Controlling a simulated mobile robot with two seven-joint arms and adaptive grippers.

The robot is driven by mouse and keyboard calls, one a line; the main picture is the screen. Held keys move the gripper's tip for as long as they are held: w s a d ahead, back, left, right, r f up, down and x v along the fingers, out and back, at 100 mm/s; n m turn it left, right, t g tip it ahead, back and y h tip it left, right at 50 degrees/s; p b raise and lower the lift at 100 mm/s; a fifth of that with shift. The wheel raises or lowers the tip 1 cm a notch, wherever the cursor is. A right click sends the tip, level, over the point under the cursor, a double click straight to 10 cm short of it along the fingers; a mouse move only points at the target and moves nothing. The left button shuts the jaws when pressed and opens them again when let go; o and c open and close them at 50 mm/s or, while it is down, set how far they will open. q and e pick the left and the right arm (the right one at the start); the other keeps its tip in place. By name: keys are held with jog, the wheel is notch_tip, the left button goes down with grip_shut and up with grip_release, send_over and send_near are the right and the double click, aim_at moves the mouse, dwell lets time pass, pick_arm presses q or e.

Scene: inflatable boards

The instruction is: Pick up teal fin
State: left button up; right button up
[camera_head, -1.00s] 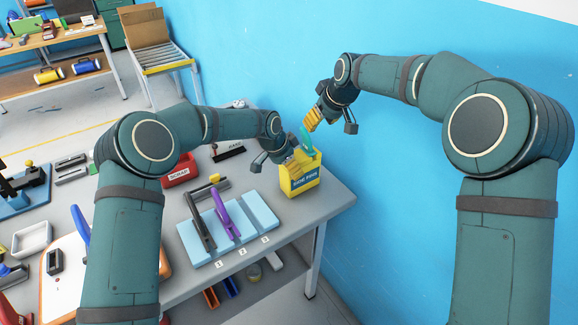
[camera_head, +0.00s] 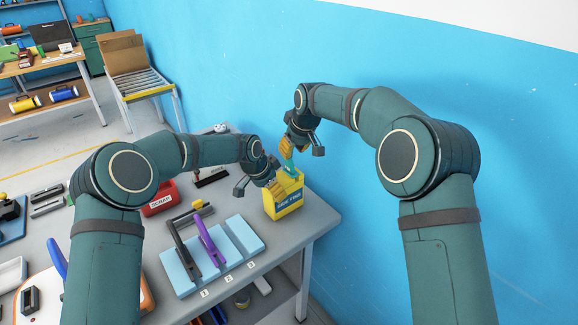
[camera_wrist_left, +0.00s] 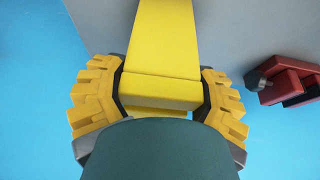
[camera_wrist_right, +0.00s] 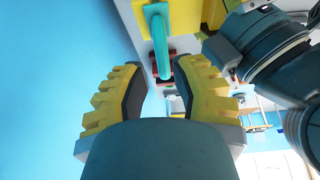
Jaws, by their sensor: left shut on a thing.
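The yellow box (camera_head: 285,204) with a blue label stands at the far end of the grey workbench, by the blue wall. In the right wrist view the fin lies just beyond the open fingertips (camera_wrist_right: 166,75); contact cannot be told.
A pale blue rack (camera_head: 243,236) with black and purple tools lies in front of the box. A red container (camera_head: 160,199) stands to the left. The wall is close behind; the bench edge is to the right.

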aim_at(289, 165)
jog(key=shift+x, duration=2.8)
jog(key=shift+a+r, duration=0.1)
jog(key=shift+a, duration=0.05)
grip_shut()
